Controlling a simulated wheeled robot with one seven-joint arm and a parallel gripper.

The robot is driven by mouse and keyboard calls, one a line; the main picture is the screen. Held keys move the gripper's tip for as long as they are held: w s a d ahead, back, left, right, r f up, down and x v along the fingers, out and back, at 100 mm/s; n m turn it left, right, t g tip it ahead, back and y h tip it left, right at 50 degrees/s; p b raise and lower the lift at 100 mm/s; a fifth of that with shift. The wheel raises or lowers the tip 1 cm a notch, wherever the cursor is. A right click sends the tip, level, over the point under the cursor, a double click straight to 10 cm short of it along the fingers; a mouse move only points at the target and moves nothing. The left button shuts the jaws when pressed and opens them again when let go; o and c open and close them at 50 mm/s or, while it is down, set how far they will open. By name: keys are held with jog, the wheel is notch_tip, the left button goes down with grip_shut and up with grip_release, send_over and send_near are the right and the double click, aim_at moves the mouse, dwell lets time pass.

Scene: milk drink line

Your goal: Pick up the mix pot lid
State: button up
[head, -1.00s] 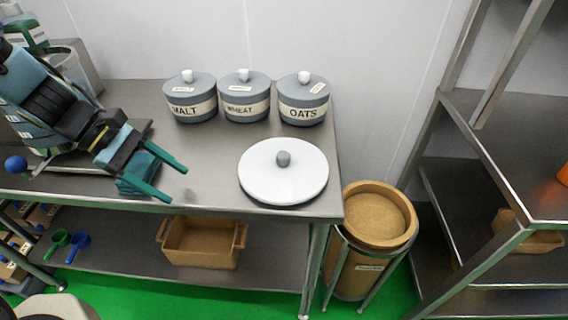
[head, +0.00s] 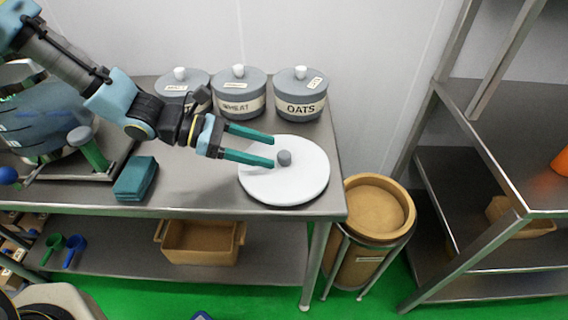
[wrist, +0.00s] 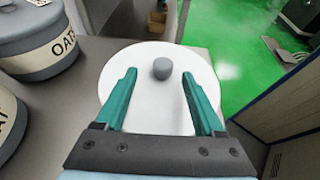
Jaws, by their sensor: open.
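The mix pot lid (head: 300,184) is a white round disc with a grey knob (head: 284,158). It lies flat on the metal table near its right front corner. My gripper (head: 273,151) is open and empty, with its teal fingers over the left part of the lid, pointing at the knob. In the wrist view the lid (wrist: 150,75) lies below the fingers, and the knob (wrist: 162,68) shows between and just ahead of the open fingertips (wrist: 158,78). Whether the fingers touch the lid cannot be told.
Canisters marked WHEAT (head: 239,95) and OATS (head: 300,97) stand behind the lid, with another canister (head: 182,88) partly behind my arm. A teal block (head: 136,180) lies on the table at left. A round brown bin (head: 375,212) stands right of the table, before metal shelving (head: 505,135).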

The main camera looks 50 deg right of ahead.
aim_at(284, 153)
jog(key=x, duration=0.2)
jog(key=p+x, duration=0.1)
jog(key=shift+s, duration=0.5)
jog(key=shift+s+d+f, duration=0.3)
jog(key=shift+s+d, duration=0.1)
jog(key=shift+c, duration=0.3)
grip_shut()
